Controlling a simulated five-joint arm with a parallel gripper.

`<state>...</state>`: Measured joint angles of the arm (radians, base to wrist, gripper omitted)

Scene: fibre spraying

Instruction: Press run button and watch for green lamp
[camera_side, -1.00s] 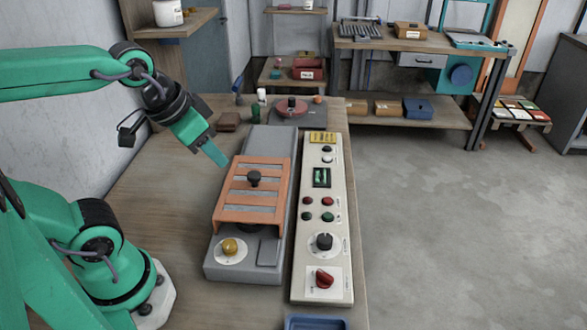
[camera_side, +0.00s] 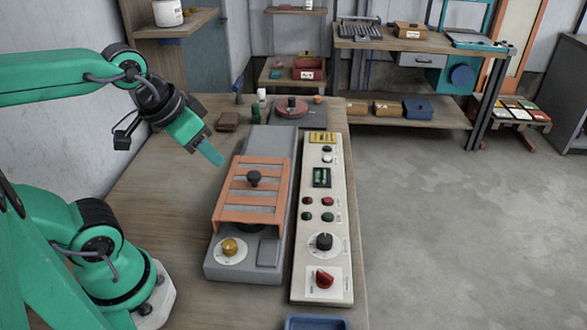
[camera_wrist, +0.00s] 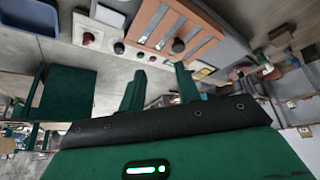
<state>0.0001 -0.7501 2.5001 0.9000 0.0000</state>
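A long cream control panel (camera_side: 309,248) lies on the bench. Labels are too small to read, so I cannot tell which is the run button or whether a lamp is lit. The panel also has a black dial (camera_side: 324,241) and a red switch (camera_side: 324,279). My gripper (camera_side: 218,159) hangs above the bench, left of the panel and apart from it. In the wrist view its two fingers (camera_wrist: 160,70) are apart with nothing between them.
A grey machine with an orange slatted frame (camera_side: 250,214) and black knob (camera_side: 254,178) lies between my gripper and the panel. A yellow knob (camera_side: 230,247) sits at its front. A blue tray (camera_side: 317,322) is at the bench's front edge. A red round fixture (camera_side: 291,107) stands behind.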

